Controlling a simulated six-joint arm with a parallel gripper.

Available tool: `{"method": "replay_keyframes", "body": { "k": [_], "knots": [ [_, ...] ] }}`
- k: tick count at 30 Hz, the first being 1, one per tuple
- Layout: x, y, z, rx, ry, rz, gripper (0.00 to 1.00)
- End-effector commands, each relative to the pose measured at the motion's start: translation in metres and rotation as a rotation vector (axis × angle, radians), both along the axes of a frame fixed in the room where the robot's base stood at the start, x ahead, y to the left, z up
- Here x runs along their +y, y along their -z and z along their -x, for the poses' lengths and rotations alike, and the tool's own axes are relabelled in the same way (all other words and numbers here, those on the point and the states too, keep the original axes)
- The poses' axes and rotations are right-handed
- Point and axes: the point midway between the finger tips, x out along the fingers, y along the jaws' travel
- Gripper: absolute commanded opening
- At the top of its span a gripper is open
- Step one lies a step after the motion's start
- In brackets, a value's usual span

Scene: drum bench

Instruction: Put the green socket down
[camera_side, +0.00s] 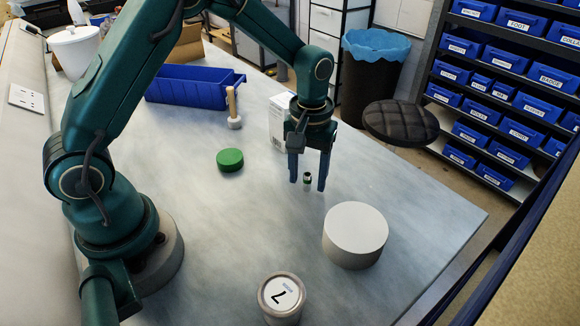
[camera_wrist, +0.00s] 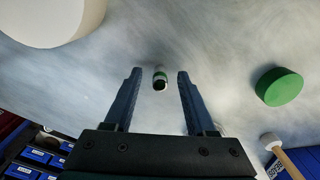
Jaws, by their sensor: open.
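In the wrist view the socket (camera_wrist: 160,79) sits between the two blue fingers of my gripper (camera_wrist: 158,76), with a clear gap on both sides. My gripper is open and points down at the bench. The socket appears to stand on the bench top, though its lower edge is small and hard to make out.
A white round block (camera_side: 355,236) stands to the right and a labelled can (camera_side: 282,297) at the front. A green disc (camera_side: 230,160), a wooden-handled tool (camera_side: 233,107), a white box (camera_side: 278,118) and a blue bin (camera_side: 190,88) lie further back. Bare bench (camera_side: 225,225) lies left of the socket.

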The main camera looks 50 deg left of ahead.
Motion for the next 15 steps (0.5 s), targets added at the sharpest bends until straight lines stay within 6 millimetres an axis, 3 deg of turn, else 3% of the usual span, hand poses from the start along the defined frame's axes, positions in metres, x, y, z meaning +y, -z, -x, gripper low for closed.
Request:
{"method": "replay_keyframes", "body": {
  "k": [5,9,10,15],
  "knots": [
    [0.0000,0.0000,0.0000,0.000,0.000,0.000,0.56],
    [0.0000,-0.0001,-0.0001,0.000,0.000,0.000,0.07],
    [0.0000,-0.0001,-0.0001,0.000,0.000,0.000,0.00],
    [0.0000,-0.0003,-0.0001,-0.001,0.000,0.000,0.00]
  ]
}}
